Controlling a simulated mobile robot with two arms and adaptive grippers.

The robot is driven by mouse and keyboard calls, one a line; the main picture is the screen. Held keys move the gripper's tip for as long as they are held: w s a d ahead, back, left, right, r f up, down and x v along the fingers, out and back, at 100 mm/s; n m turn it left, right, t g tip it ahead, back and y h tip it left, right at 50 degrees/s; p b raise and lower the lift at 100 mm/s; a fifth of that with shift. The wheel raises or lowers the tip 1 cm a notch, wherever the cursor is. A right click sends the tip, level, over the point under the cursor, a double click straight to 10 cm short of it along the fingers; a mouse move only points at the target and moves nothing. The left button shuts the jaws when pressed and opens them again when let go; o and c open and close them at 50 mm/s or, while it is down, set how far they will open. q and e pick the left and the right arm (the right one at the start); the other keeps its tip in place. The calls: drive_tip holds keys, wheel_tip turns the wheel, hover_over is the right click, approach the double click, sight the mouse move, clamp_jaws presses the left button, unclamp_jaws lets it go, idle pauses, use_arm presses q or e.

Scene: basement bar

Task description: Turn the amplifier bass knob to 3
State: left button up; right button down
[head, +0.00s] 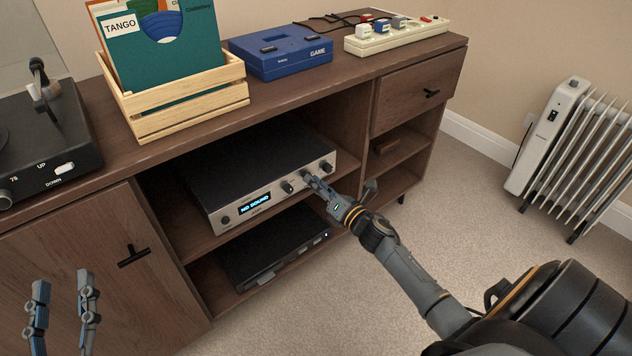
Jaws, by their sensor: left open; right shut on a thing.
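The amplifier (240,180) is a silver-fronted unit with a dark top on the middle shelf of the cabinet. Its display (255,204) reads "NO SOUND". Small knobs sit along its front, one (287,187) just right of the display and one (326,165) near the right end. My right gripper (309,180) is shut on a knob between these two; its fingers hide most of that knob. The knob labels and pointer settings are too small to read. My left gripper (62,299) is open and empty at the lower left, in front of the cabinet door.
A black box (275,246) lies on the shelf below. On the cabinet top (200,116) stand a turntable (50,135), a record crate (190,108), a blue game console (280,50) and a power strip (400,38). A white radiator (552,130) stands right. The carpet (470,180) between is clear.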

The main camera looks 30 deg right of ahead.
use_arm(q)
wheel_tip(320, 180, down, 13)
drive_tip(key=s+a+g+y+p, duration=0.3)
drive_tip(key=g, duration=0.5)
drive_tip(key=s+a+f+g+y+p, duration=0.1)
drive_tip(key=s+a+f+g+p, duration=0.1)
drive_tip(key=s, duration=0.4)
drive_tip(key=s+a+f+g+y+p, duration=0.1)
drive_tip(key=s+a+f+g+p, duration=0.1)
drive_tip(key=s+f+g+p, duration=0.2)
drive_tip(key=shift+s+f+n+g, duration=0.4)
drive_tip(key=shift+s+f+g, duration=0.8)
drive_tip(key=shift+g, duration=0.4)
use_arm(e)
drive_tip(key=shift+a+f+m+h, duration=0.1)
drive_tip(key=shift+m+h, duration=0.25)
drive_tip(key=shift+m, duration=6.25)
drive_tip(key=shift+f+m+h, duration=0.1)
drive_tip(key=shift+m+h, duration=0.25)
drive_tip(key=shift+m, duration=6.25)
drive_tip(key=c, duration=1.2)
unclamp_jaws()
